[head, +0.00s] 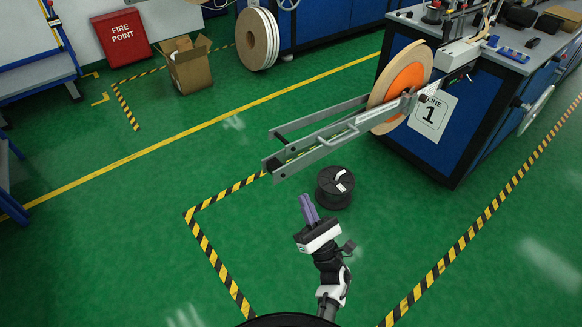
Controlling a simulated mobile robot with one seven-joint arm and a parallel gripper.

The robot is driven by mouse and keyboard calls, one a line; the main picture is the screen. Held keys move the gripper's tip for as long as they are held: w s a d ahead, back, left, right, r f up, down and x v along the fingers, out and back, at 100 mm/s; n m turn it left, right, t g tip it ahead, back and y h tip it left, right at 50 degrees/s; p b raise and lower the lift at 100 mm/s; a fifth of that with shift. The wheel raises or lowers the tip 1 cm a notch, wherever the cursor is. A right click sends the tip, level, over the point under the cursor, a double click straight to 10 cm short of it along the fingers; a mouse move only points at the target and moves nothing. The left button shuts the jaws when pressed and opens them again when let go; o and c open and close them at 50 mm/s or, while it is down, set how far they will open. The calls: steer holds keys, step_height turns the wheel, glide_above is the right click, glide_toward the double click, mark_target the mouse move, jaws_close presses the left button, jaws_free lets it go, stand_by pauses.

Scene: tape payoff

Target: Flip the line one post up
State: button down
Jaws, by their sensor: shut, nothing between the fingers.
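The line one station is a blue bench with a grey top (455,38) and a white sign reading "LINE 1" (432,113). A grey metal arm of two long rails (310,157) sticks out from it to the left, roughly level, with a small handle (340,138) on its near rail. A large tape roll with an orange centre (408,78) sits between the rails near the bench. I cannot tell which part is the post. My gripper (306,203) has its purple fingers together, empty, nearer me than the rails' free end and apart from them.
A black spool (335,187) stands on the floor just right of my gripper, below the rails. Striped floor tape (215,262) borders this area. An open carton (188,68), a fire point box (121,39) and a white reel (258,40) stand farther back.

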steer(key=p+x, duration=0.4)
steer(key=x, duration=0.6)
steer(key=shift+a+p, duration=0.1)
steer(key=shift+p, duration=0.3)
steer(key=shift+r, duration=0.1)
